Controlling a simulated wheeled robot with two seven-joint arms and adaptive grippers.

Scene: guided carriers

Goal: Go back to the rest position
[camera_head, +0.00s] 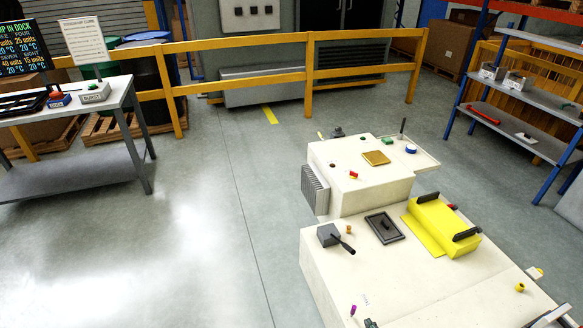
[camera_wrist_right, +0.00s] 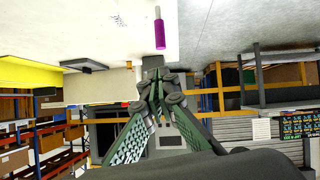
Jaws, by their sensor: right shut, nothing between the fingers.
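My right gripper (camera_wrist_right: 157,84) is shut and empty in the right wrist view, its two fingers meeting at the tips. In the head view only a small dark piece of it (camera_head: 370,323) shows at the bottom edge. It is close to a purple cylinder (camera_head: 352,310) on the white carrier (camera_head: 330,275); the cylinder also shows beyond the fingertips in the wrist view (camera_wrist_right: 159,32). I cannot tell the exact gap, but nothing is between the fingers. My left gripper is not in view.
The white carrier bears a yellow box (camera_head: 440,222) with black handles, a dark tray (camera_head: 384,227) and a grey block with a black lever (camera_head: 329,235). A grey table (camera_head: 60,115) stands left, a blue-orange shelf (camera_head: 515,130) right. Grey floor (camera_head: 190,230) at left is clear.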

